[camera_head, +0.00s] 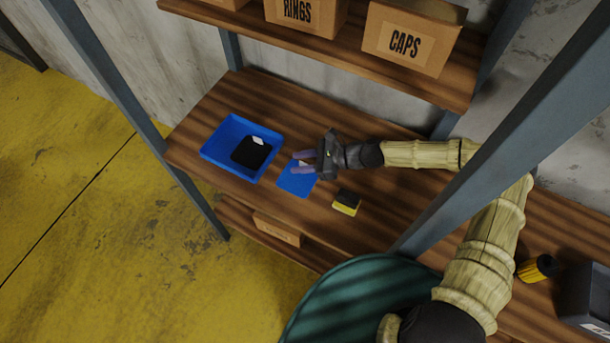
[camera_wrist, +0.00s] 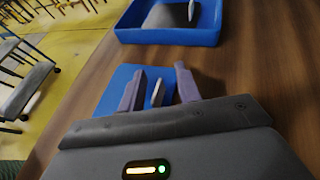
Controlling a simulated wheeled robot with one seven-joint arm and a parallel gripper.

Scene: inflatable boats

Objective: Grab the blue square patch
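The blue square patch (camera_head: 296,184) lies on the wooden shelf, to the right of a blue tray. It also shows in the wrist view (camera_wrist: 112,88), partly covered by my fingers. A small pale upright tab (camera_wrist: 158,92) stands on the patch and appears between my fingers. My gripper (camera_head: 300,161) reaches in from the right over the patch's far part. Its two purple fingers (camera_wrist: 158,84) are apart, with a gap on both sides of the tab. I cannot tell the exact height of the fingertips above the patch.
The blue tray (camera_head: 211,156) holds a black patch (camera_head: 251,152) with a white tab. A yellow and black block (camera_head: 346,203) lies right of the blue patch. The upper shelf (camera_head: 350,58) with boxes is above, and grey posts (camera_head: 105,80) flank the shelf.

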